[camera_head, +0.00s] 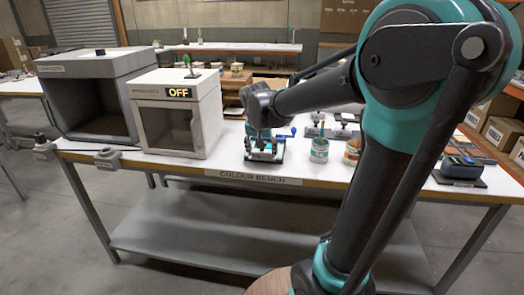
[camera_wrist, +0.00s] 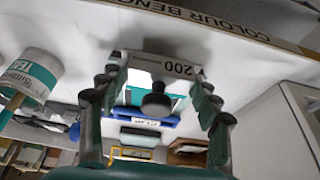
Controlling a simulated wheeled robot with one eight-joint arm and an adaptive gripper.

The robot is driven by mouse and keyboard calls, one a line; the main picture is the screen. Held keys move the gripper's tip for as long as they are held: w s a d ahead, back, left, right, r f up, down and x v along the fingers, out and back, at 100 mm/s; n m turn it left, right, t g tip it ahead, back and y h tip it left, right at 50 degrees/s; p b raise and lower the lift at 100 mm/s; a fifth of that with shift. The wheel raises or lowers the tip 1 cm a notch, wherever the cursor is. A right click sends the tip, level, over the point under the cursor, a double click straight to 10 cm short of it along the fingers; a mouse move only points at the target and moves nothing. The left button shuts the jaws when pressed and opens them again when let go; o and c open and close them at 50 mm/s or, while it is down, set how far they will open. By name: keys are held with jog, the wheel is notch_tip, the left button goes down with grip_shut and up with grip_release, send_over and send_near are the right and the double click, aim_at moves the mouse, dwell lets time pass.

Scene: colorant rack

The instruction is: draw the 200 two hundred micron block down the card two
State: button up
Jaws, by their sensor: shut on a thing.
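My gripper (camera_head: 262,138) is low over a small dark board (camera_head: 276,158) on the bench. In the wrist view my gripper (camera_wrist: 158,95) has one finger on each side of the pale block (camera_wrist: 162,66), marked 200, and is shut on it. The block's dark round knob (camera_wrist: 155,104) stands between the fingers. A white card with teal on it (camera_wrist: 145,97) shows just beyond the block. Whether the block touches the card, and which card this is, I cannot tell. My wrist hides most of the board in the head view.
A grey cabinet (camera_head: 85,95) and a white cabinet reading OFF (camera_head: 182,115) stand left. A teal-labelled tin (camera_head: 319,150) stands close right of the board; it also shows in the wrist view (camera_wrist: 35,75). A blue item (camera_wrist: 150,116) lies beyond the card. The bench front edge (camera_head: 252,177) is near.

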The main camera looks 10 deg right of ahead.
jog(key=shift+r, duration=3.5)
